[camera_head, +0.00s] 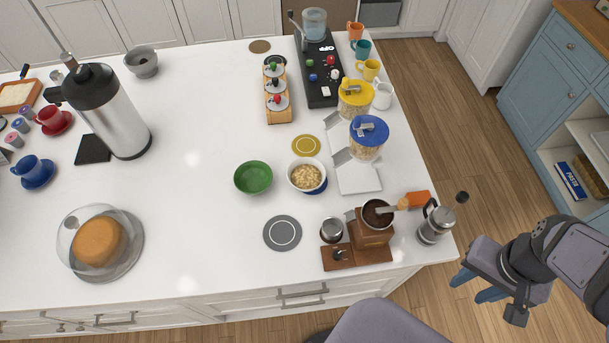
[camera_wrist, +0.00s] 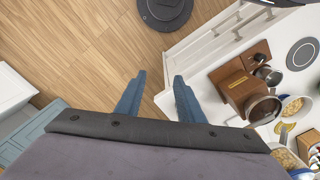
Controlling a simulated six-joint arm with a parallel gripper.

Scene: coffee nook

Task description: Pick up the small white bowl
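No plain white bowl stands empty in view. A small bowl (camera_head: 294,183) with a white rim and a blue lower part holds pale, nut-like pieces on the counter. A green bowl (camera_head: 253,178) stands just left of it, and a grey bowl (camera_head: 141,62) is at the far left back. My gripper (camera_head: 474,288) is over the floor, off the counter's right front corner and well apart from the bowls. In the wrist view its two blue fingers (camera_wrist: 158,82) are spread with nothing between them.
A wooden coffee grinder (camera_head: 371,236) and a French press (camera_head: 435,222) stand at the counter's near right edge. Lidded jars (camera_head: 368,138) stand behind the white-rimmed bowl. A grey coaster (camera_head: 282,233) lies in front. The counter's middle is clear. A blue cabinet (camera_head: 550,85) is at right.

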